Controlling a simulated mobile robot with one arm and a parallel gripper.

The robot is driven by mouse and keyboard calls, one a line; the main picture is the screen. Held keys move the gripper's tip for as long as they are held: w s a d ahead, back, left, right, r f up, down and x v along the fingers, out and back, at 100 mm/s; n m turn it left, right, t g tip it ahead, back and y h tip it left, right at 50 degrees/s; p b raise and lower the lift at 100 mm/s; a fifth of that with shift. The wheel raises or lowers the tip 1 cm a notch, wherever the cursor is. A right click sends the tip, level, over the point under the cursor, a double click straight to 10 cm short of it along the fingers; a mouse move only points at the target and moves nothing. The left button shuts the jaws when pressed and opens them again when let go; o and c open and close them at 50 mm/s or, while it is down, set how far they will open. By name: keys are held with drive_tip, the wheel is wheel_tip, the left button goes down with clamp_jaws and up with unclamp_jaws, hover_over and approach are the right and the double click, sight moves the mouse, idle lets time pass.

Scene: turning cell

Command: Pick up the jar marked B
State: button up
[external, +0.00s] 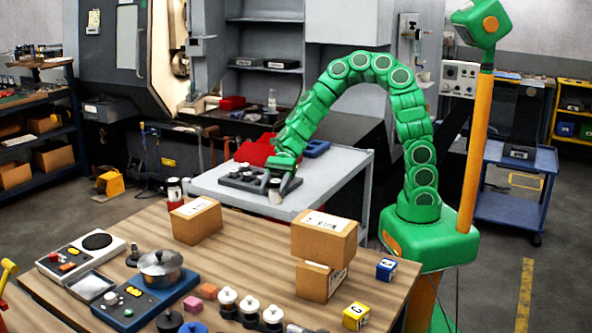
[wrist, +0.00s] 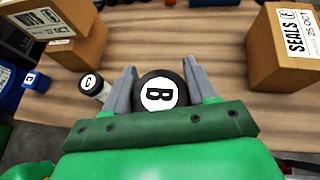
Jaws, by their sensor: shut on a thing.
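In the wrist view, the jar marked B (wrist: 158,93) has a dark round lid with a white label and a black letter B. It sits between the two grey fingers of my gripper (wrist: 160,78), which is shut on it. The lower part of the jar is hidden.
A jar marked C (wrist: 91,84) is left of my gripper. Stacked cartons (external: 323,240) and another carton (external: 196,220) stand on the wooden table (external: 240,262). A dark tray (external: 245,178) is on the grey table (external: 335,167). A pot (external: 160,268) is at the front left.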

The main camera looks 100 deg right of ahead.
drive_tip(key=s+r, duration=0.3)
drive_tip(key=s, duration=0.3)
drive_tip(key=shift+s, duration=0.35)
